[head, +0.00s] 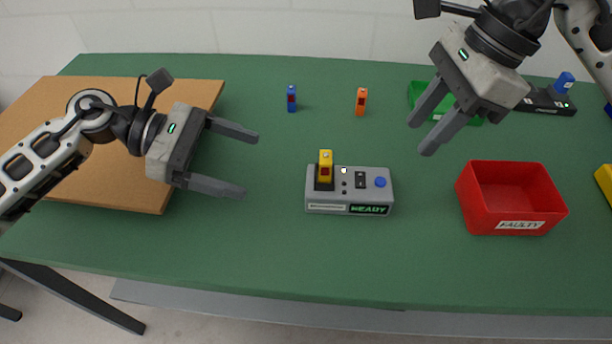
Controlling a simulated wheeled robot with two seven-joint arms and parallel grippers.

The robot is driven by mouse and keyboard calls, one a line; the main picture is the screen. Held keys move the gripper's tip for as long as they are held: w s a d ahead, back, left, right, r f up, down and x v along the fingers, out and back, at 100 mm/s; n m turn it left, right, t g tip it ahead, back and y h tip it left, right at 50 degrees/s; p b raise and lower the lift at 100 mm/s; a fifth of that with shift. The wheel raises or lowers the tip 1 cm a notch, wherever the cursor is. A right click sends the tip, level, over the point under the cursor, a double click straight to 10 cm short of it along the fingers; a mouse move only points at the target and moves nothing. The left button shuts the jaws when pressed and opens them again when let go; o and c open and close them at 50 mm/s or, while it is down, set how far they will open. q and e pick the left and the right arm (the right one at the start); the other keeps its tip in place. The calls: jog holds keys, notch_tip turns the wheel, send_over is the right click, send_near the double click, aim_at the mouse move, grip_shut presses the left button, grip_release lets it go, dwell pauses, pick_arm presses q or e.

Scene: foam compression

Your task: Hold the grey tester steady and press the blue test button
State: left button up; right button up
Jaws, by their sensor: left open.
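The grey tester (335,204) stands on the green table near its middle. A yellow block (326,160) stands upright in a dark socket at its left. The blue test button (380,182) is on the right of its top, and a green display at the front reads "READY". My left gripper (250,164) is open and empty to the left of the tester, its fingers pointing toward it and apart from it. My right gripper (420,138) is open and empty, up and to the right of the tester, fingers pointing down-left.
A red bin (475,210) labelled "FAULTY" stands right of the tester. A green bin (422,92) is partly behind my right gripper. A blue piece (291,98) and an orange piece (361,101) stand behind the tester. A brown board (130,190) lies at left.

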aim_at(312, 180)
pick_arm(q)
jog(key=x, duration=1.2)
jog(key=shift+d, duration=0.25)
jog(key=shift+c, duration=0.3)
jog(key=c, duration=1.1)
jog(key=shift+c, duration=0.7)
pick_arm(e)
jog(key=shift+c, duration=0.6)
grip_shut()
